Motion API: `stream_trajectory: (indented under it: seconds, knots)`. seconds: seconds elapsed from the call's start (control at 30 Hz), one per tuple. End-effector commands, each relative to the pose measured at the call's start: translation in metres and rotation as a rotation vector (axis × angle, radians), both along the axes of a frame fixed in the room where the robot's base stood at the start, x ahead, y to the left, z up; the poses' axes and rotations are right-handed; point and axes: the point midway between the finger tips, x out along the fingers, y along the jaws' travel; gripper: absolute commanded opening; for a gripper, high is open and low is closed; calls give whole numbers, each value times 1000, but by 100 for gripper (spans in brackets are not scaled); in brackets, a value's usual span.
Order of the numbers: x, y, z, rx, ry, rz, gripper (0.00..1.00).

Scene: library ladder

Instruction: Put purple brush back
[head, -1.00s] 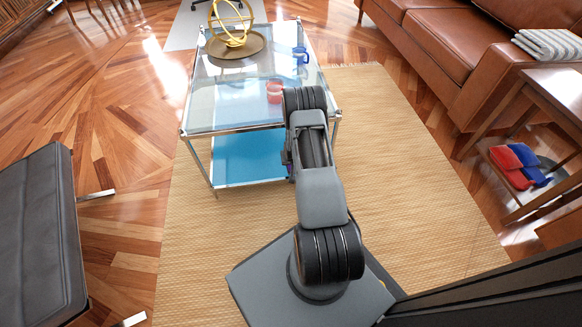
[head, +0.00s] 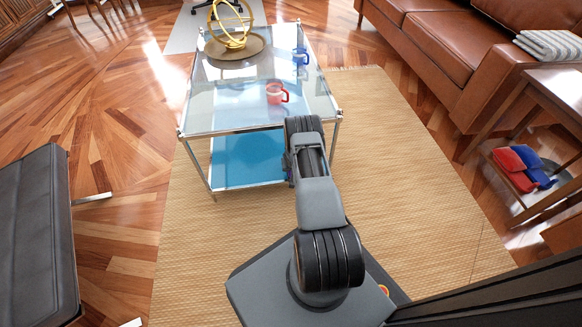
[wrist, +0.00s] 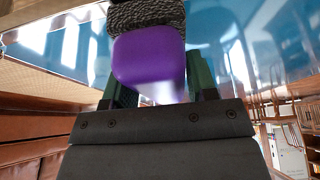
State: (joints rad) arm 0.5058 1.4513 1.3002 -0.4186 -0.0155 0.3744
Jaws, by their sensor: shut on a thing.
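The purple brush (wrist: 150,62) fills the middle of the wrist view, a purple block with dark grey bristles at its far end. My gripper (wrist: 157,88) is shut on it, with one dark green finger on each side. In the head view my arm hides most of the gripper and brush, which are near the front edge of the glass table (head: 225,118). A red brush (head: 515,168) and a blue brush (head: 538,168) lie side by side on the low shelf of the side table at the right.
A red mug (head: 276,93), a blue mug (head: 300,57) and a yellow ring ornament (head: 230,25) stand on the glass table, above its blue lower shelf (head: 247,160). A brown sofa (head: 430,40) is at the upper right, a dark seat (head: 35,235) at left. Open rug (head: 420,200) lies between.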

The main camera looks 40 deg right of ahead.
Motion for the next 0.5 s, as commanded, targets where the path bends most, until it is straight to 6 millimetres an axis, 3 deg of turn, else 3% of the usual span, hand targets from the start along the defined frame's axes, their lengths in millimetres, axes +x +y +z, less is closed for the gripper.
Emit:
stream_trajectory:
  seconds: [0.43,0.47,0.5]
  knots:
    - [1,-1,-6,-2,-2,1,27]
    - [1,-1,-4,-1,-2,1,54]
    - [1,-1,-4,-1,-2,1,58]
